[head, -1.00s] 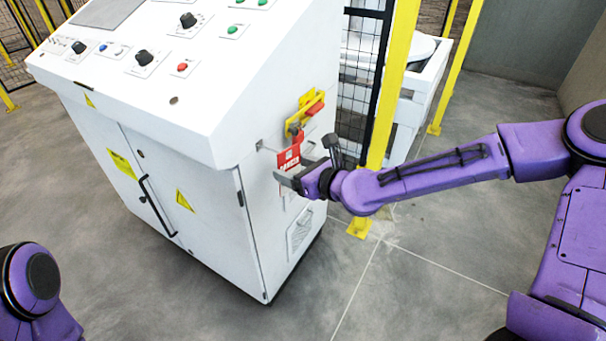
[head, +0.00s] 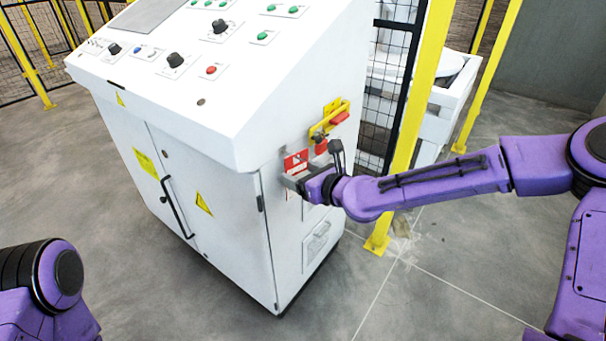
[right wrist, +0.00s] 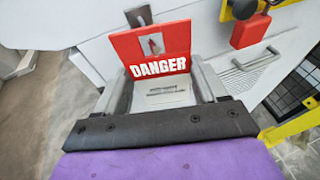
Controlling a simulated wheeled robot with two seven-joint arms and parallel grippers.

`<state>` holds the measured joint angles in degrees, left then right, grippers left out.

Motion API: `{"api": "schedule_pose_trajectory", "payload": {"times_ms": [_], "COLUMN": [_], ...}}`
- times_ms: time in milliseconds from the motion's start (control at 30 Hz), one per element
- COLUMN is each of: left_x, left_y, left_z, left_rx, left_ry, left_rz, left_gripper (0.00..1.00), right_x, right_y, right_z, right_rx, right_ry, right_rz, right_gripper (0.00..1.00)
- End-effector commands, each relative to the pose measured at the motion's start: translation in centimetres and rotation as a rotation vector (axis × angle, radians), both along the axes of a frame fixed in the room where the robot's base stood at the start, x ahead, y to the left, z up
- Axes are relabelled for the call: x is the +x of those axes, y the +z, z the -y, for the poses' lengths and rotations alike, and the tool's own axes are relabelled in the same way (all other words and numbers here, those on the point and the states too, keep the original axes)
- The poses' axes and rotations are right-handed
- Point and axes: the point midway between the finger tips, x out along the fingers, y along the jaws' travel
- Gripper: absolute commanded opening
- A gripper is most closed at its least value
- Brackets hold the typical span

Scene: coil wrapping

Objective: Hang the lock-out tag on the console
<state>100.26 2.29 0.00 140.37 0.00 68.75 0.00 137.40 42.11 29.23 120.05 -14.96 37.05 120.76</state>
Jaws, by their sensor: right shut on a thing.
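The red and white lock-out tag (head: 295,160) is at the right side of the white console (head: 255,215). In the right wrist view the tag (right wrist: 155,50) reads DANGER, and its white lower part lies between the fingers. My right gripper (head: 290,183) is shut on the tag, close to the console's side panel. My left gripper is out of view; only part of my left arm shows at the lower left.
A yellow post (head: 412,120) and black mesh fence stand right of the console. A white machine (head: 440,90) is behind them. The grey floor (head: 460,260) in front of the post is clear.

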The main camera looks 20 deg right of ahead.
Motion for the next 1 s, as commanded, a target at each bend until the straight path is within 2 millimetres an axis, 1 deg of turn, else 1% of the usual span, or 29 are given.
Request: {"api": "schedule_pose_trajectory", "payload": {"times_ms": [300,333,367,400,433,633,733,867,1000], "left_x": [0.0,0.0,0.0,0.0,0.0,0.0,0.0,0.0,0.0], "left_y": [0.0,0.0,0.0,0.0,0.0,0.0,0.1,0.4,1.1], "left_z": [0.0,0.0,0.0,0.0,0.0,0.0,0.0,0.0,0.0], "left_rx": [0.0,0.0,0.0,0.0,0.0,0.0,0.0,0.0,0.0], "left_ry": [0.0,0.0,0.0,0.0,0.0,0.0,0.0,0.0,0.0], "left_rz": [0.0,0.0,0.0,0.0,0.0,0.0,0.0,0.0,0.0], "left_gripper": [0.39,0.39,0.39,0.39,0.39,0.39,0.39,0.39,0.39], "right_x": [0.0,0.0,0.0,0.0,0.0,-0.1,-0.7,-3.2,-6.3], "right_y": [0.0,0.0,0.0,0.0,0.0,0.0,0.4,1.4,2.6], "right_z": [0.0,0.0,0.0,0.0,0.0,0.1,0.4,1.5,2.8], "right_rx": [0.0,0.0,0.0,0.0,0.0,0.0,0.001,0.006,0.007], "right_ry": [0.0,0.0,0.0,0.0,0.0,0.0,-0.001,-0.002,-0.003], "right_rz": [0.0,0.0,0.0,0.0,0.0,0.0,0.002,0.003,0.003], "right_gripper": [0.42,0.74,0.84,0.97,1.0,1.0,1.0,1.0,1.0]}}
